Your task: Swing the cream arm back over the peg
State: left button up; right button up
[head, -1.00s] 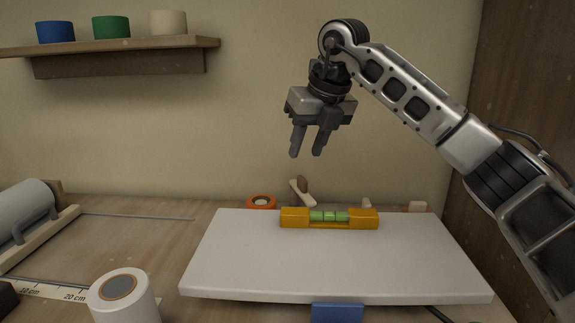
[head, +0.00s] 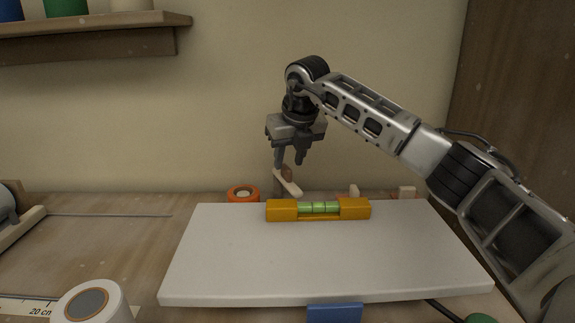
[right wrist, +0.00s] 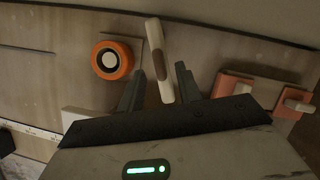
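The cream arm (head: 291,188) slants up behind the white board in the head view, with a brown patch (head: 287,174) on it. In the right wrist view the cream arm (right wrist: 153,37) runs from the top down between my right gripper's fingers. My right gripper (head: 289,161) is open just above the arm. In the right wrist view its fingers (right wrist: 159,74) stand apart on both sides of the brown patch, with gaps showing. I cannot make out the peg. My left gripper is not in view.
A white board (head: 320,255) carries a yellow spirit level (head: 282,211). An orange ring (head: 234,194) lies left of the cream arm. Reddish blocks with cream pieces (right wrist: 235,84) stand to the right. A wall rises close behind; a shelf (head: 150,20) hangs upper left.

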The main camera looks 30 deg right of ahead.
aim_at(286, 176)
jog(key=shift+x, duration=1.3)
grip_shut()
